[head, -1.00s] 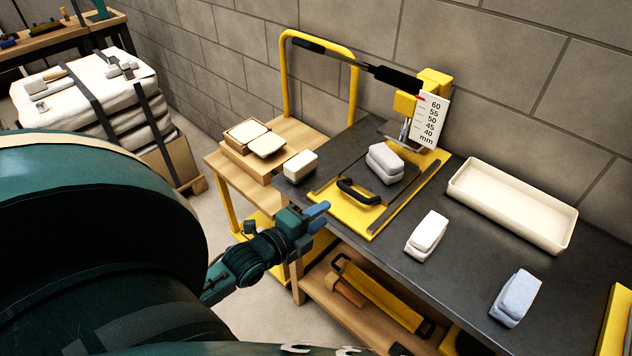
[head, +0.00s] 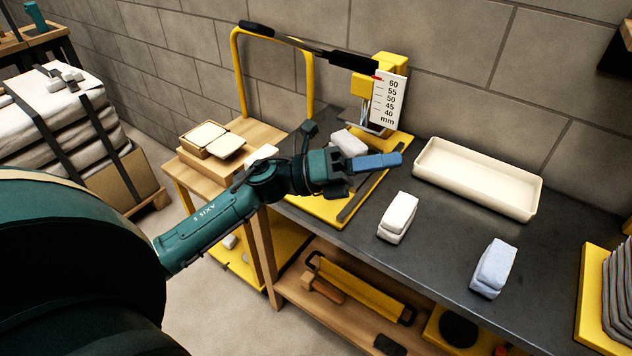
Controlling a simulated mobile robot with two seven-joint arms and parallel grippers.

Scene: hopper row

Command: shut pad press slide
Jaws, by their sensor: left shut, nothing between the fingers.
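The yellow press slide (head: 325,210) is pulled out on the dark bench, with a grey-white pad (head: 347,141) on it, partly hidden. The slide's black handle is hidden behind my left gripper. The yellow press (head: 382,68) stands at the back with a white millimetre scale (head: 389,101) and a raised black lever (head: 352,61). My left gripper (head: 390,160) is shut and empty, its blue fingers pointing right, in front of the slide and pad in this view. I cannot tell whether it touches them. My right gripper is not in view.
A white pad (head: 397,217) and a bluish pad (head: 493,267) lie on the bench (head: 440,245). A cream tray (head: 478,178) lies at the back right. A yellow-railed cart (head: 235,70) with boxes stands left. A yellow rack (head: 592,318) stands at the right edge.

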